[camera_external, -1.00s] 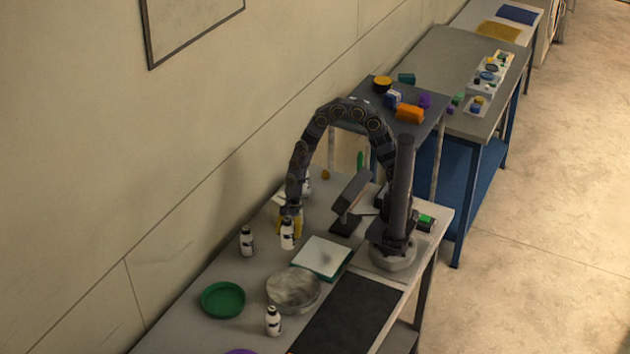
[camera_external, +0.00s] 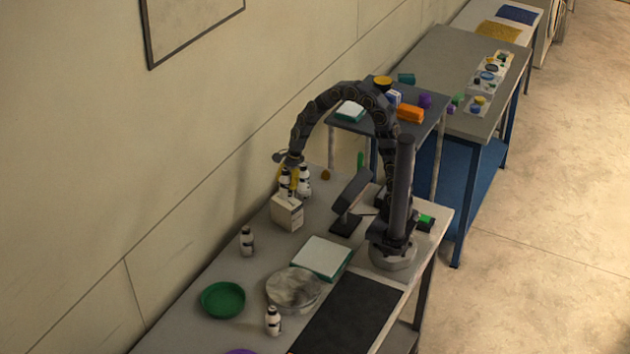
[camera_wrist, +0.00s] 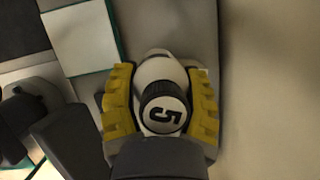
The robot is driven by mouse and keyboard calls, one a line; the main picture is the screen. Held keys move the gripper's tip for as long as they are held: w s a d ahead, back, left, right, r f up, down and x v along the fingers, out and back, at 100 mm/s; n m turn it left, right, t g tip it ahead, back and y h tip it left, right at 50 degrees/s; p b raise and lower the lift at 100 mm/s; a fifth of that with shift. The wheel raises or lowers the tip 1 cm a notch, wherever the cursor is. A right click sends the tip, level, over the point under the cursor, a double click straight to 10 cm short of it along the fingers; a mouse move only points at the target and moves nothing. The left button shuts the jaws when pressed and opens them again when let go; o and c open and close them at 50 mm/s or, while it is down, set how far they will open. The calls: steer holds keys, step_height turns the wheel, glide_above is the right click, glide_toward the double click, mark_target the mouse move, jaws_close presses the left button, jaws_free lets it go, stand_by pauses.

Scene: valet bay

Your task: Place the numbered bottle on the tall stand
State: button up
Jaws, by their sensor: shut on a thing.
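My gripper (camera_external: 289,168) is shut on a white bottle with a black cap (camera_external: 285,187). The bottle is upright, over a pale box-like stand (camera_external: 288,214) near the wall side of the bench. I cannot tell whether its base touches the stand. Another bottle (camera_external: 304,182) stands just right of the held one, partly hidden. Two more stand nearer, one by the wall (camera_external: 247,241) and one in front (camera_external: 273,321).
A green dish (camera_external: 223,300), a round grey plate (camera_external: 293,290), a white-topped green pad (camera_external: 322,257) and a black mat (camera_external: 347,314) lie on the bench. A dark angled fixture (camera_external: 350,199) stands right of the gripper. The bench between the near-wall bottle and green dish is clear.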

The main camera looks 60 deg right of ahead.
steer(key=s+d+r+m+t+h, duration=0.1)
steer(key=d+r+m, duration=0.25)
steer(key=d, duration=0.95)
steer(key=d+r+m+t, duration=0.1)
steer(key=d+r+m, duration=0.25)
steer(key=d, duration=1.05)
steer(key=s+d+r+m+t+h, duration=0.1)
steer(key=s+d+r+m, duration=0.2)
steer(key=s+d, duration=0.6)
steer(key=s+d+r+m+h, duration=0.1)
steer(key=s+d+r+m, duration=0.2)
steer(key=s+d, duration=0.65)
steer(key=shift+h, duration=0.3)
steer(key=w+d+f, duration=0.1)
steer(key=d+f, duration=0.2)
steer(key=d, duration=0.1)
steer(key=w+d+f, duration=0.2)
steer(key=d+f, duration=0.1)
steer(key=d, duration=0.1)
steer(key=w+d+f, duration=0.1)
steer(key=d+f, duration=0.2)
steer(key=d, duration=0.1)
steer(key=shift+w+f, duration=0.35)
steer(key=shift+d+f, duration=0.1)
steer(key=shift+f, duration=1.5)
steer(key=shift+f, duration=0.1)
